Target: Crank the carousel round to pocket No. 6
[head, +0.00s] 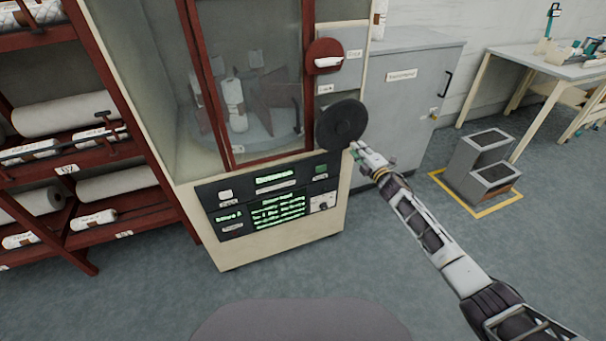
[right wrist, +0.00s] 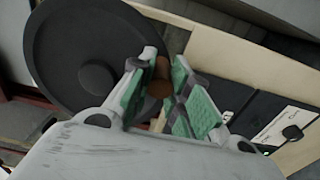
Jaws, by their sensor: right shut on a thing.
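The carousel cabinet has a red-framed glass door (head: 250,90). Behind the glass, a round carousel (head: 255,135) carries a white roll (head: 232,100) and dark reddish dividers. The black crank disc (head: 342,122) is on the cabinet's right front edge; it also shows large in the right wrist view (right wrist: 85,50). My right gripper (head: 358,150) is at the disc's lower right rim. In the right wrist view its green-padded fingers (right wrist: 158,95) are closed around a brown crank knob (right wrist: 160,78). The pocket number is not legible. My left gripper is not in view.
A control panel (head: 270,200) with green text sits below the door. Red shelving (head: 120,100) with white rolls stands at the left. A grey cabinet (head: 405,90), a grey step (head: 483,165) and a table (head: 550,62) are at the right. Floor in front is clear.

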